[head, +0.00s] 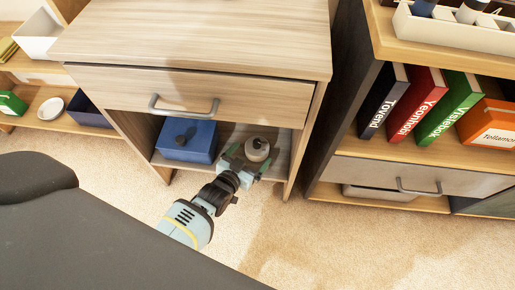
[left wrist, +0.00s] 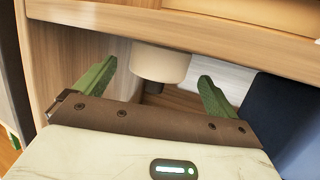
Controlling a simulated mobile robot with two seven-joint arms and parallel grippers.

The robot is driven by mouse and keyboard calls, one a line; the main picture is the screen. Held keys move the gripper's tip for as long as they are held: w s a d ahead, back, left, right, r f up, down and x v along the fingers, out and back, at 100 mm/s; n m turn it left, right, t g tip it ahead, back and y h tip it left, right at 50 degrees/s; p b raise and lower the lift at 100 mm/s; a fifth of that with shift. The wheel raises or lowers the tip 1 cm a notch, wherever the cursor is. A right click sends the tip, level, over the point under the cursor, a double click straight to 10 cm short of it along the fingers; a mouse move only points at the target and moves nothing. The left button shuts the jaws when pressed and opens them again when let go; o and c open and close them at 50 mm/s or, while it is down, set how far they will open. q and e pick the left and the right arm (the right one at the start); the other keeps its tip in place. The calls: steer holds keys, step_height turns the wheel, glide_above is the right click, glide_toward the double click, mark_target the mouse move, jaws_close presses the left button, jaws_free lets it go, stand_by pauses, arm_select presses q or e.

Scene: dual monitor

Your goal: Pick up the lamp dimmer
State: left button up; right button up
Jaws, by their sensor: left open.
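A round beige object with a dark knob on top (head: 257,148), which looks like the lamp dimmer, stands in the open compartment under the cabinet's drawer. My left gripper (head: 247,161) reaches into this compartment with its green fingers open, one to either side of the object. In the left wrist view the beige object (left wrist: 160,64) sits between and just beyond the two spread fingertips, with a gap on both sides. Its dark knob also shows there. My right gripper is not in view.
The closed drawer (head: 230,98) hangs above. A shelf with several books (head: 420,104) stands to the right. Open carpet lies in front.

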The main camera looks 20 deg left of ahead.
mark_target(257, 149)
arm_select(q)
steer(key=shift+b+x, duration=0.65)
steer(key=shift+x, duration=0.95)
steer(key=shift+r, duration=0.1)
steer(key=c, duration=1.2)
